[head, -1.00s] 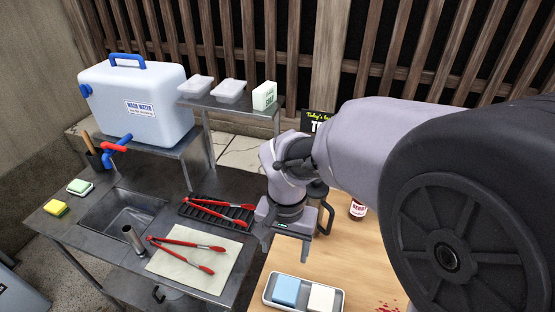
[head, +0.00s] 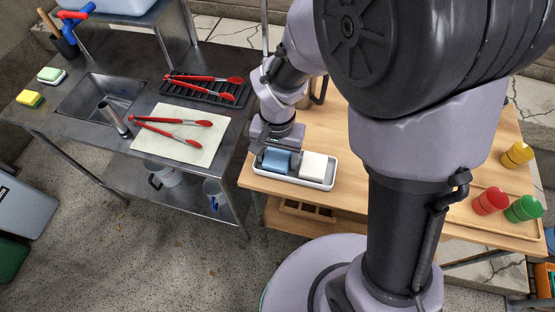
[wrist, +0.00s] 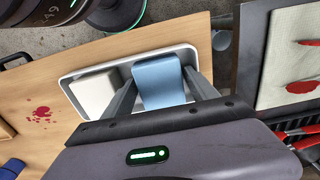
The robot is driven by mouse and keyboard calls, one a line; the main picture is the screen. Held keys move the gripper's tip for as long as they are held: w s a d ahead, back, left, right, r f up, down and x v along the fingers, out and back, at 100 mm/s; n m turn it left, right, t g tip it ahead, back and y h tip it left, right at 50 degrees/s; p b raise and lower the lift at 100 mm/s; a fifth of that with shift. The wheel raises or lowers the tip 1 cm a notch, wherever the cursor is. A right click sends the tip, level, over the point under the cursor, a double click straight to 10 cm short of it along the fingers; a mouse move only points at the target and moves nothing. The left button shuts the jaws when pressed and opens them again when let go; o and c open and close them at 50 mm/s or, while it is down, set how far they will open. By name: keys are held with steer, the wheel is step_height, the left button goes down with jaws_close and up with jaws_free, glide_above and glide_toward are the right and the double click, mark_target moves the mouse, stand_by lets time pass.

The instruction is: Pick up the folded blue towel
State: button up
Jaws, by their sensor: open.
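The folded blue towel (head: 277,160) lies in the left half of a white tray (head: 319,185) on the wooden table. A folded white towel (head: 313,166) lies beside it in the same tray. My gripper (head: 274,153) is over the tray's left end. In the wrist view my gripper (wrist: 163,92) is open, with one finger on each side of the blue towel (wrist: 158,82). One finger reaches between the blue towel and the white towel (wrist: 94,93). I cannot tell whether the fingers touch the blue towel.
A steel sink counter (head: 75,135) stands left of the table, with red tongs (head: 172,122) on a pale cloth (head: 165,145). Red, green and yellow capped bottles, including a red one (head: 490,201), stand at the table's right.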

mark_target(278, 156)
steer(key=shift+r, duration=0.1)
steer(key=c, duration=1.1)
step_height(278, 156, up, 10)
steer(key=p, duration=0.5)
